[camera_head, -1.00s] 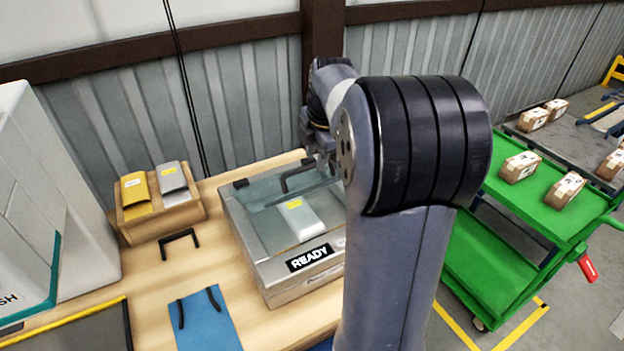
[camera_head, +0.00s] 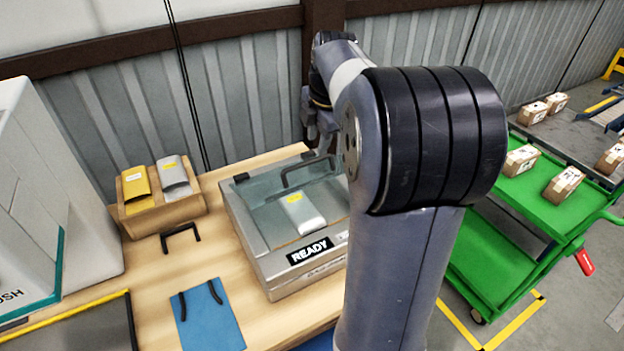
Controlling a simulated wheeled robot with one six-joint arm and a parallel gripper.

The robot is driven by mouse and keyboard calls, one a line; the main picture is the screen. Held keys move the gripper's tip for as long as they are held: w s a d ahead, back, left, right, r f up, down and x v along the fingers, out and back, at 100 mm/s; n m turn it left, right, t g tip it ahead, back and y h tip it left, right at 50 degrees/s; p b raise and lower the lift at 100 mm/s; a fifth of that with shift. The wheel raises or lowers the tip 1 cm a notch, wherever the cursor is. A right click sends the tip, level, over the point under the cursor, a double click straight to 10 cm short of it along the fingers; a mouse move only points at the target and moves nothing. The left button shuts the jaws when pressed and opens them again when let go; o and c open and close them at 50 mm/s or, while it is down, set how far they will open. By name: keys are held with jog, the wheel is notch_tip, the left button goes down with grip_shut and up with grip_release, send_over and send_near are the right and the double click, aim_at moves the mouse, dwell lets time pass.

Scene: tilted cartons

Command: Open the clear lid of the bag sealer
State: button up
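The bag sealer (camera_head: 300,282) is a grey box on the wooden bench with a black READY label on its front. Its clear lid (camera_head: 262,197) carries a black handle (camera_head: 302,170), which shows near the back edge between dark hinge blocks. A silver pouch with a yellow label (camera_head: 303,214) lies inside. My gripper (camera_head: 320,138) is behind my arm link, above the sealer's back right, and appears apart from the handle. Its fingers are partly hidden and their opening is unclear.
A wooden box (camera_head: 165,213) with yellow and silver pouches stands left of the sealer. A black handle-shaped item (camera_head: 180,237) and a blue mat (camera_head: 212,318) lie on the bench. A white machine (camera_head: 50,200) is far left. A green cart (camera_head: 545,205) with cartons is right.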

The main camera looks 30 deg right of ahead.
jog(key=v, duration=0.8)
jog(key=shift+r+b, duration=0.3)
jog(key=shift+b, duration=0.1)
jog(key=shift+s, duration=0.15)
